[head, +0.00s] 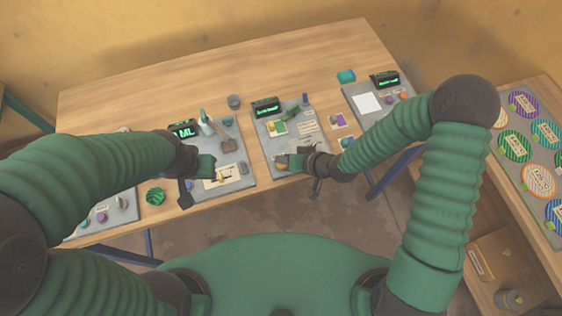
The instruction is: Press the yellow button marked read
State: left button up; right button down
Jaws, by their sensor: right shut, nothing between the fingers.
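A small yellowish round piece, perhaps the yellow button (281,160), shows on the near left part of the middle grey plate (265,143). Its marking is too small to read. My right gripper (290,163) is shut and empty, low over the near edge of that plate, just beside the yellowish piece. I cannot tell whether it touches the piece, and the gripper hides part of the plate there. My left gripper (208,174) is over the near part of the plate to the left (240,178); its finger opening is unclear.
The middle plate carries a dark display (265,107) with green text and several small items. Another plate with a white sheet (367,103) lies farther right. A side table with round patterned discs (539,181) stands at right.

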notch_tip(320, 180, up, 5)
jog(key=p, duration=0.4)
jog(key=shift+r, duration=0.1)
dwell(0.5)
jog(key=s+d+h+b, duration=0.15)
jog(key=d+h, duration=0.25)
jog(key=d, duration=0.6)
jog(key=s+d+r+m+g+h+b, duration=0.1)
jog(key=s+d+r+g+h+b, duration=0.1)
jog(key=s+d+r, duration=0.5)
jog(key=shift+s+d+r+m+g+h+b, duration=0.4)
jog(key=shift+s+d+h+b, duration=0.25)
jog(key=shift+s+d, duration=0.35)
